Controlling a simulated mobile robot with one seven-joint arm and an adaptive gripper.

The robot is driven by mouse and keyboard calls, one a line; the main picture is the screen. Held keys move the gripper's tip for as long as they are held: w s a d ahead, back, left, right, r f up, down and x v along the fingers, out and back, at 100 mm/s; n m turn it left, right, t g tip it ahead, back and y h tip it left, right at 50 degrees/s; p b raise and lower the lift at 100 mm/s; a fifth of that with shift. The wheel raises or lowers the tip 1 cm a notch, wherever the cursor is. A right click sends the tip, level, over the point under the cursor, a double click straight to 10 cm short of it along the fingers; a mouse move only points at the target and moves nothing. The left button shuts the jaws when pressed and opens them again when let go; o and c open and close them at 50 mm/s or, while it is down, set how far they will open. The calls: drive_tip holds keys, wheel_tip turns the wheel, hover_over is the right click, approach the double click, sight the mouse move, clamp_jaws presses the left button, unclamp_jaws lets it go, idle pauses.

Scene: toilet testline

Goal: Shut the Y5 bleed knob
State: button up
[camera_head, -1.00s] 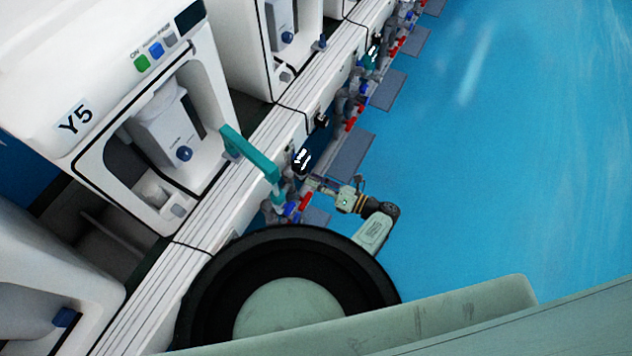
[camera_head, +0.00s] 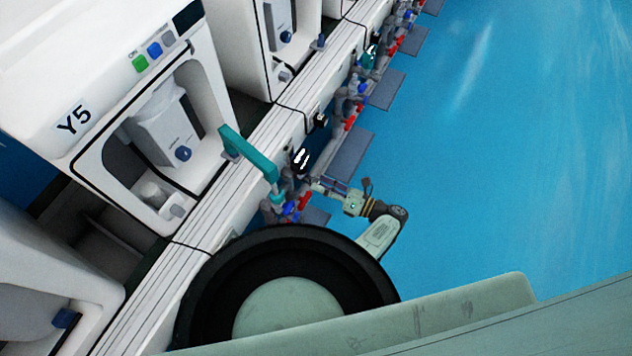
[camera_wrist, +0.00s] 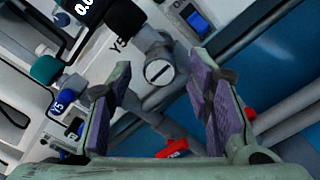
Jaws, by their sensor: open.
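The Y5 station shows in the head view with its label (camera_head: 74,119). I cannot tell for certain which part is the bleed knob. My gripper (camera_wrist: 163,80) is open, with its purple pads on either side of the slotted face in the picture. Nothing is held, and contact cannot be made out. In the head view my gripper (camera_head: 316,184) is small, beside the pipework below Y5.
A teal bar (camera_head: 247,154) juts from the bench in the head view. The blue floor (camera_head: 520,180) at right is clear.

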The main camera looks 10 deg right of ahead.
drive_tip(key=v, duration=0.9)
